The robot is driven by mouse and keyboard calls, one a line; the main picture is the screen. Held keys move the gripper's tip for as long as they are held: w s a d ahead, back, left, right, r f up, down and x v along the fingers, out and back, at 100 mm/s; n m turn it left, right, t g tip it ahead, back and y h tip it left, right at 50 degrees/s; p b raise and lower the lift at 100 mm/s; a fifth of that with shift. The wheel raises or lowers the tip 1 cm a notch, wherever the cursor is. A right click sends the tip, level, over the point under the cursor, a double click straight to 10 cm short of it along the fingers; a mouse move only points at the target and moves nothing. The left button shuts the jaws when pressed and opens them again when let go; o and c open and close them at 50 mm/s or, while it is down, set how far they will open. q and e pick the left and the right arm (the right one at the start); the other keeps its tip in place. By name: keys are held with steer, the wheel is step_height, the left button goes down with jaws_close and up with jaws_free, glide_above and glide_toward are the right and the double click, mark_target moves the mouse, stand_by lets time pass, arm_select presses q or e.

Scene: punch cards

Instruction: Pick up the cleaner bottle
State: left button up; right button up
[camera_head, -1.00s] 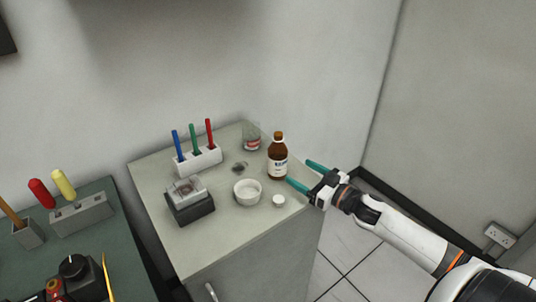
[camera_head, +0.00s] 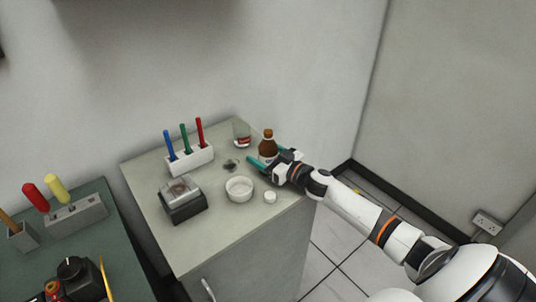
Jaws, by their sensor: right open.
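The cleaner bottle (camera_head: 267,142) is brown with a white label and a brown cap. It stands upright near the right edge of the cabinet top (camera_head: 205,238). My right gripper (camera_head: 264,158) comes in from the right. Its teal fingers are open, with one finger in front of the bottle and the other mostly hidden behind it. The lower part of the bottle is covered by the gripper, so I cannot tell whether the fingers touch it. My left gripper is not in view.
Near the bottle stand a glass jar (camera_head: 242,134), a white bowl (camera_head: 239,189) and a small white cap (camera_head: 270,197). A white rack (camera_head: 190,160) holds blue, green and red pens. A dark box (camera_head: 184,205) sits at the front left. Walls rise behind and at right.

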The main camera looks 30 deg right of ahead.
steer(key=shift+w+a, duration=0.1)
steer(key=shift+w, duration=0.25)
steer(key=shift+s, duration=0.1)
steer(key=shift+c, duration=0.3)
steer(key=c, duration=1.1)
steer(key=shift+r, duration=0.15)
steer(key=shift+c, duration=0.2)
